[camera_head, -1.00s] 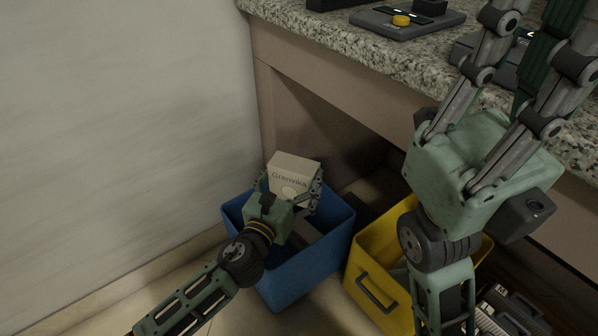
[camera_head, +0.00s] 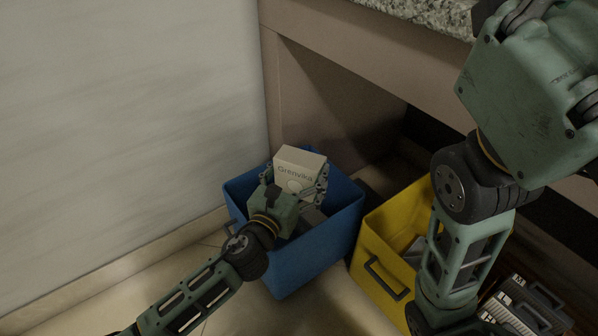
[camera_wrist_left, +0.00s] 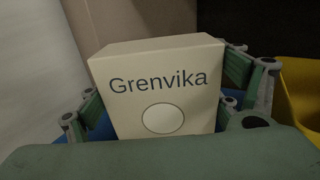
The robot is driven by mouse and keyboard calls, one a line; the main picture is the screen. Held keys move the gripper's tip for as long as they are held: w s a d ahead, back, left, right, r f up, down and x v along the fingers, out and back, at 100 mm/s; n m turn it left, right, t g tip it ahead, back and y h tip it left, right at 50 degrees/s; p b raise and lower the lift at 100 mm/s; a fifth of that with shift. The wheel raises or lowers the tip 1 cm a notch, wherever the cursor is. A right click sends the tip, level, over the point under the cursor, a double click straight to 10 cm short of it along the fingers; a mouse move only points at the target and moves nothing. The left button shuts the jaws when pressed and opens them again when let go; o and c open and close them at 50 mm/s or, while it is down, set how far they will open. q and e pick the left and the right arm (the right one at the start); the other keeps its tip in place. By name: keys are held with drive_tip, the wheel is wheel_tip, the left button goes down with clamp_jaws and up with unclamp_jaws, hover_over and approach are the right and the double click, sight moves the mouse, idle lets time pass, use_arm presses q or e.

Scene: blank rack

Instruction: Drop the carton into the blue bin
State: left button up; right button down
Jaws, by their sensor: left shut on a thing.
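The carton is a cream box marked "Grenvika" (camera_head: 299,168). My left gripper (camera_head: 294,186) is shut on it, with a finger on each side. The carton is upright over the blue bin (camera_head: 328,248), near its back left part; whether its lower end is below the rim is hidden by the gripper. In the left wrist view the carton (camera_wrist_left: 158,85) fills the middle between the fingers. Some grey thing shows inside the blue bin beside the gripper. My right arm is large at the right of the head view; its fingertips are out of frame.
A yellow bin (camera_head: 378,252) with a dark handle stands right of the blue bin. Dark grey devices (camera_head: 528,305) lie at the lower right. A granite-topped counter (camera_head: 425,14) overhangs behind. A pale wall (camera_head: 120,110) is close on the left.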

use_arm(q)
drive_tip(key=o, duration=0.9)
drive_tip(key=shift+o, duration=0.2)
drive_tip(key=v, duration=1.2)
